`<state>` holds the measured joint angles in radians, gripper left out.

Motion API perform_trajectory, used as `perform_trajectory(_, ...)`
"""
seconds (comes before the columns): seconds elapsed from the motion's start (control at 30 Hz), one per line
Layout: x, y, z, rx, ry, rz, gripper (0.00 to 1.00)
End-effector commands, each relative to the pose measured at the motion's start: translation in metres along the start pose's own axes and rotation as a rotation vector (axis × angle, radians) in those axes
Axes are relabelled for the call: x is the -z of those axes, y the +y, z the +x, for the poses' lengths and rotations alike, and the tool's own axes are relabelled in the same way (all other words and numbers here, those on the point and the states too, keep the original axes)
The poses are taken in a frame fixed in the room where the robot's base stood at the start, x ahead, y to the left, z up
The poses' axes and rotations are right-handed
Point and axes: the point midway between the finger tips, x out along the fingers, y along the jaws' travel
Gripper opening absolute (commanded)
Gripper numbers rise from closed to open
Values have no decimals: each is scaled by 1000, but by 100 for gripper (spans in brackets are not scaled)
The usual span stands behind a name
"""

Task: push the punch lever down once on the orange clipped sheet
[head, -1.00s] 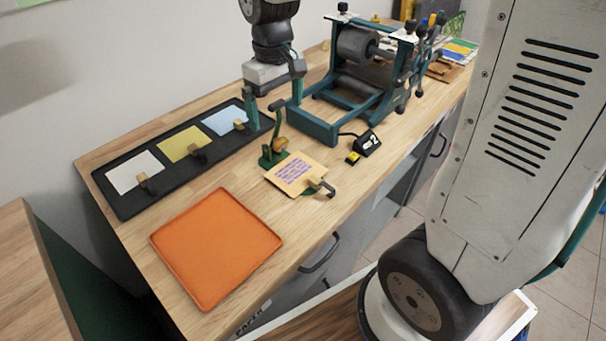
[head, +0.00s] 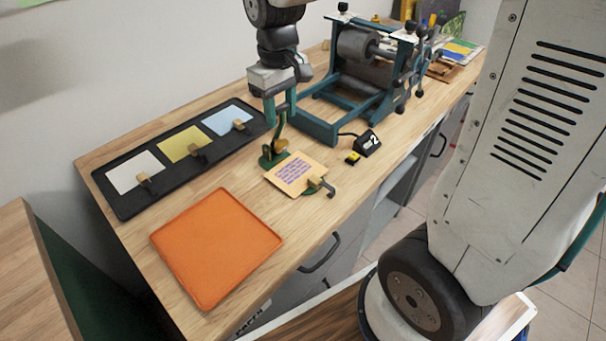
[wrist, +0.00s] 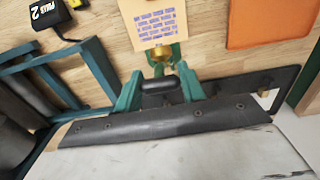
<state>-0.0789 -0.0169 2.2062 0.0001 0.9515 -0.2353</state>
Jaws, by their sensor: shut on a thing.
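The pale orange sheet (head: 290,177) with purple print lies on the bench with its near end in a clip (head: 321,186). It also shows in the wrist view (wrist: 150,10). Its far edge is at the green punch (head: 268,161), which has a brass part (wrist: 162,53). The punch lever stands raised; its dark handle (wrist: 160,87) is between the fingers of my gripper (head: 280,112) in the wrist view. My gripper is shut on this handle, above the punch. In the head view the fingers hide the lever's top.
An orange tray (head: 205,300) lies at the near left. A black rack (head: 125,207) holds white, yellow and blue sheets behind. A teal roller press (head: 325,132) stands close on the right. A small black device (head: 368,143) marked 2 and a yellow piece (head: 353,159) lie right of the sheet.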

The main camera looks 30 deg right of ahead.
Motion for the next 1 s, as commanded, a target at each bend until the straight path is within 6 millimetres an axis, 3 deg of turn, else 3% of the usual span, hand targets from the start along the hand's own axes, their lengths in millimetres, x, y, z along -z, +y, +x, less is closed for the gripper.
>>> perform_trajectory(1.0,-42,0,21,0,-3,0,29)
